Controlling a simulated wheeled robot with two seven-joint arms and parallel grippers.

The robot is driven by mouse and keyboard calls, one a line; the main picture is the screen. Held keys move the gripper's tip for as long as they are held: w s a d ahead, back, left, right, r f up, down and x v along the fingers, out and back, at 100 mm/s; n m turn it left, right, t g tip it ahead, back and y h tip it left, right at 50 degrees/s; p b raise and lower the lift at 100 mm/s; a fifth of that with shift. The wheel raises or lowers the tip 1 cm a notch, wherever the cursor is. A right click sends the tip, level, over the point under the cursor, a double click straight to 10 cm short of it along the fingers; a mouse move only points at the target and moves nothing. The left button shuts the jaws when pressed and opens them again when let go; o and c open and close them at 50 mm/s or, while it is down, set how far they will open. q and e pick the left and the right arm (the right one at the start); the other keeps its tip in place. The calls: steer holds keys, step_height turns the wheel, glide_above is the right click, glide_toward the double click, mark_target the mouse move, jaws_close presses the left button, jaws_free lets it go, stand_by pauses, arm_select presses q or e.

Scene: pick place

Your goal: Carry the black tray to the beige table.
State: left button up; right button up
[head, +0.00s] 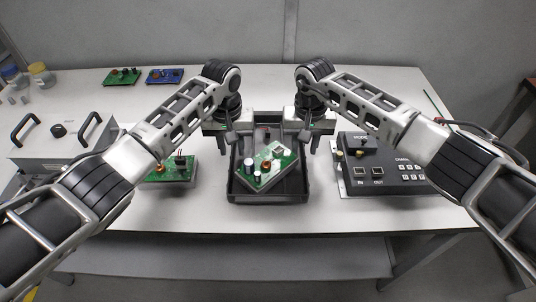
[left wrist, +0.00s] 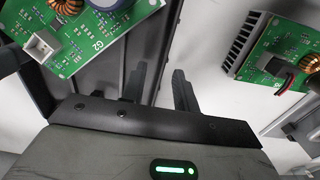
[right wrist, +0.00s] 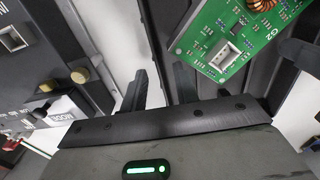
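The black tray (head: 236,190) sits on the pale workbench (head: 330,225) with a green circuit board (head: 263,168) lying askew in it. My left gripper (head: 226,143) is at the tray's left wall, and my right gripper (head: 313,143) is at its right wall. In the left wrist view, the fingers (left wrist: 160,88) are apart, one on each side of the tray wall (left wrist: 168,35). In the right wrist view, the fingers (right wrist: 160,88) also stand apart with the tray wall (right wrist: 158,25) between them. I cannot make out a beige table.
A dark control box (head: 385,170) stands close to the tray's right, and another green board (head: 172,168) lies to its left. A grey box with handles (head: 60,140) is at the far left. Two boards (head: 122,76) and (head: 165,75) and several jars lie at the back.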

arm_select(q)
steer(key=shift+f, duration=0.15)
arm_select(e)
steer(key=shift+f, duration=0.1)
arm_select(q)
jaws_close()
arm_select(e)
jaws_close()
